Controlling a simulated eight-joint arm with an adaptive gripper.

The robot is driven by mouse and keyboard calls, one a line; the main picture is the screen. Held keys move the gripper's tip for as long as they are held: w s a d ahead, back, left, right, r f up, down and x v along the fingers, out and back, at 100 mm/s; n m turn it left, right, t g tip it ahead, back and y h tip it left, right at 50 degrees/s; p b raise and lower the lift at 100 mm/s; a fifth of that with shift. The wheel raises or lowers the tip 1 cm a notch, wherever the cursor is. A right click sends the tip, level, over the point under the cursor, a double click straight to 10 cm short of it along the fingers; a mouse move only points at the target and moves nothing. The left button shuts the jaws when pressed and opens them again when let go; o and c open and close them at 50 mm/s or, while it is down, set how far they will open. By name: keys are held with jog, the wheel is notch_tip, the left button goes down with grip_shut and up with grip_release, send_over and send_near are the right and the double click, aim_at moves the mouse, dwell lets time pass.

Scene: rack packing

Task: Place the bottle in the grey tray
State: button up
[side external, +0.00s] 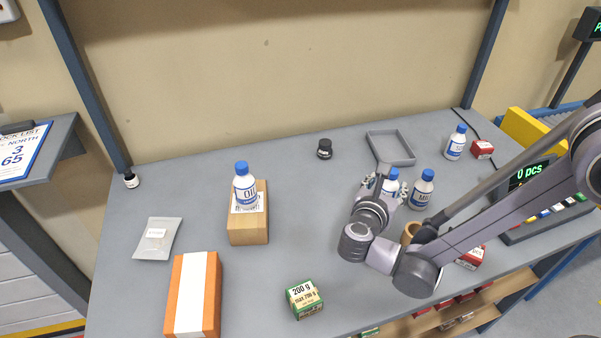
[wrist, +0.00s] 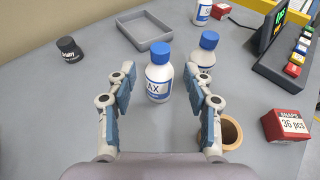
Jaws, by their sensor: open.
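A white bottle with a blue cap and a label reading "AX" (wrist: 158,78) stands upright on the grey table. In the side external view the same bottle (side external: 390,183) is partly hidden by my gripper. My gripper (wrist: 160,88) is open, with one finger on each side of this bottle and visible gaps between. Several similar blue-capped bottles stand around: one close behind to the right (wrist: 205,50), one further back (side external: 456,142), and one on a wooden block (side external: 244,185). The grey tray (wrist: 142,44) lies flat and empty behind the bottle.
A small black jar (wrist: 69,49) stands left of the tray. A green box (side external: 304,299), an orange box (side external: 193,294) and a grey pouch (side external: 158,239) lie toward the front left.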

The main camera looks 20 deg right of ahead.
aim_at(391, 177)
jog(key=shift+x, duration=3.55)
jog(key=shift+f, duration=0.1)
grip_shut()
